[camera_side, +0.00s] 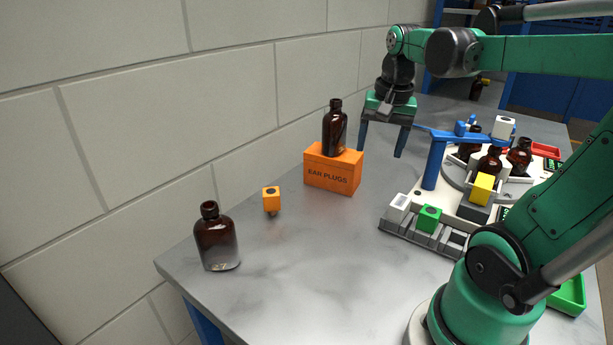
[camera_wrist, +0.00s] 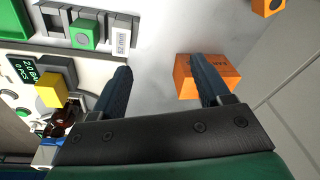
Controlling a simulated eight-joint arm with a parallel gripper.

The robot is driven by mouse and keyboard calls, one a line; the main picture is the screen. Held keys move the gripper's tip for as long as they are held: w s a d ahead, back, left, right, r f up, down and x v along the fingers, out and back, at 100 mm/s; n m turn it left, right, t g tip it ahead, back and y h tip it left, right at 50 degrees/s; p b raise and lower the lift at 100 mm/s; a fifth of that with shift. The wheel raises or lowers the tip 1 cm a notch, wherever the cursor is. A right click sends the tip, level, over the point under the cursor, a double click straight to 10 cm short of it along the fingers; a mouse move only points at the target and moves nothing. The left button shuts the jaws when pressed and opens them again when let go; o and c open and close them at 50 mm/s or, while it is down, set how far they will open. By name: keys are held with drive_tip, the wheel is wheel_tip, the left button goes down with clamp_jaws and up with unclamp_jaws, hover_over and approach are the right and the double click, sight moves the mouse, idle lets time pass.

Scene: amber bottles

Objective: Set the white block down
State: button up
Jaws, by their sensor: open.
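A white block (camera_side: 503,127) with a grey dot sits high at the right, by the far end of a blue raised arm (camera_side: 437,150); what bears it is partly hidden. A second white piece (camera_side: 398,203) is in the left end of the grey slotted rack (camera_side: 421,240); it seems to be the marked white piece (camera_wrist: 121,40) in the wrist view. My gripper (camera_side: 382,146) is open and empty, fingers pointing down, behind and right of the orange box. In the wrist view, nothing is between my fingers (camera_wrist: 162,80).
An amber bottle (camera_side: 335,130) stands on the orange ear plugs box (camera_side: 332,170). An orange block (camera_side: 271,199) and another amber bottle (camera_side: 216,238) are at the left. A green block (camera_side: 428,218) is in the rack; a yellow block (camera_side: 482,188) is nearby. The front middle table is clear.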

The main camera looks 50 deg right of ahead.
drive_tip(key=w+a+f+n+t, duration=0.2)
drive_tip(key=a+n, duration=0.4)
drive_tip(key=a, duration=0.2)
drive_tip(key=w+a+f+n+t+y, duration=0.1)
drive_tip(key=w+a+n+t, duration=0.1)
drive_tip(key=a+n, duration=0.5)
drive_tip(key=shift+a+f+t, duration=0.35)
drive_tip(key=shift+a+t, duration=0.3)
drive_tip(key=shift+t, duration=0.15)
